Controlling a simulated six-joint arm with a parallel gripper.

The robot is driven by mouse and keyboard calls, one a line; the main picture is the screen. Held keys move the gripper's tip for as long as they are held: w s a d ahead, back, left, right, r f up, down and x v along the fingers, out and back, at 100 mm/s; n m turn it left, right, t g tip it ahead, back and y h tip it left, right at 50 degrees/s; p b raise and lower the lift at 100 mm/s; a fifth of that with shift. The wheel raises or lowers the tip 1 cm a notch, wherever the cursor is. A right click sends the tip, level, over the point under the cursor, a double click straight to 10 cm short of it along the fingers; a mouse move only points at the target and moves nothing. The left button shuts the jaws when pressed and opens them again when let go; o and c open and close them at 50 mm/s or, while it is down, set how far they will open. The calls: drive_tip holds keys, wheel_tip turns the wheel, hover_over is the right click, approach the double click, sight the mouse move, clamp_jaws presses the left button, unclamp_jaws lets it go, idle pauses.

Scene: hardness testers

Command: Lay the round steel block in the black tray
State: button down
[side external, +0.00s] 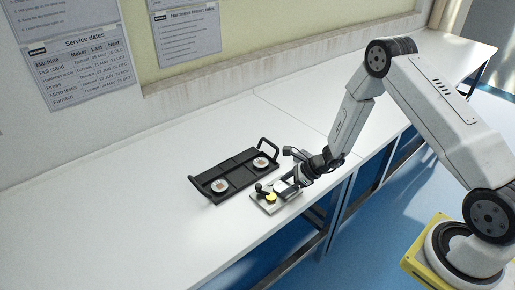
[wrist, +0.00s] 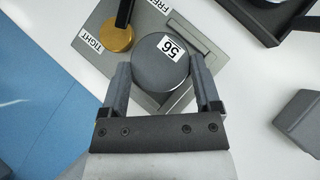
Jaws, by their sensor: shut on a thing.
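The round steel block (wrist: 160,62) is a dark grey disc with a white label that reads 56. It sits between the two fingers of my gripper (wrist: 164,88), which is shut on its sides. The block is over a grey clamp plate with TIGHT and FREE labels (wrist: 92,40); I cannot tell whether it touches the plate. In the side view my gripper (side external: 287,184) is low over this plate (side external: 264,206), and the block is hard to make out there. The black tray (side external: 238,173) lies to the left of the gripper, and part of it shows at top right in the wrist view (wrist: 262,22).
Two pale round pieces (side external: 219,186) (side external: 261,162) lie in the tray's two ends, with bare tray between them. The tray has raised end handles. A brass knob with a black lever (wrist: 117,37) stands on the plate beside the block. The white bench (side external: 120,215) is clear to the left.

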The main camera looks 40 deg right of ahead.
drive_tip(key=shift+r, duration=0.8)
drive_tip(key=s+r, duration=1.1)
drive_tip(key=s, duration=0.3)
drive_tip(key=shift+a+r, duration=0.2)
drive_tip(key=shift+a, duration=0.15)
drive_tip(key=shift+w, duration=0.1)
